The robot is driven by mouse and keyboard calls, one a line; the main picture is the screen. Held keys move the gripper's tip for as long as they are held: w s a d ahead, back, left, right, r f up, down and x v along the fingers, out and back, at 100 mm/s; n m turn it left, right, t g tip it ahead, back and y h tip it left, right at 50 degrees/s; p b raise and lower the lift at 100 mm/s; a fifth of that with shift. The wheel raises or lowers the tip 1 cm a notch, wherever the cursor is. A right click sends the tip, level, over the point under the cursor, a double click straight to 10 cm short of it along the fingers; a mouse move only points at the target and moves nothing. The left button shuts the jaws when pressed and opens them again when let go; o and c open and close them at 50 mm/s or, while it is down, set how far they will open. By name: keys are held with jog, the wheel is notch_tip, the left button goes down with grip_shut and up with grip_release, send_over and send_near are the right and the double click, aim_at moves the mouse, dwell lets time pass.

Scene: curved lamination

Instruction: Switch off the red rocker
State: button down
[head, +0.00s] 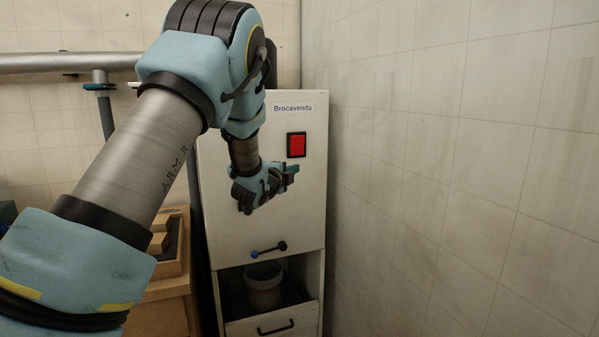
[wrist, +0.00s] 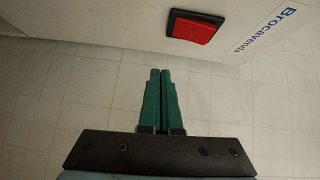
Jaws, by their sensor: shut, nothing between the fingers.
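The red rocker (head: 297,145) sits in a black frame on the upper front of a pale cabinet (head: 225,215), below and left of the "Brocavenda" label's right end. It also shows in the wrist view (wrist: 195,28), at the top. My gripper (head: 293,169) is in front of the cabinet, a little below the rocker in the head view. In the wrist view its green fingers (wrist: 160,75) are together and empty, apart from the rocker. Which half of the rocker is pressed in is too small to tell.
A tiled wall (head: 430,150) stands close on the right. Wooden boxes (head: 165,290) stand at the left.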

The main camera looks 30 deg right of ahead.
jog(key=shift+v, duration=1.15)
jog(key=shift+f, duration=0.15)
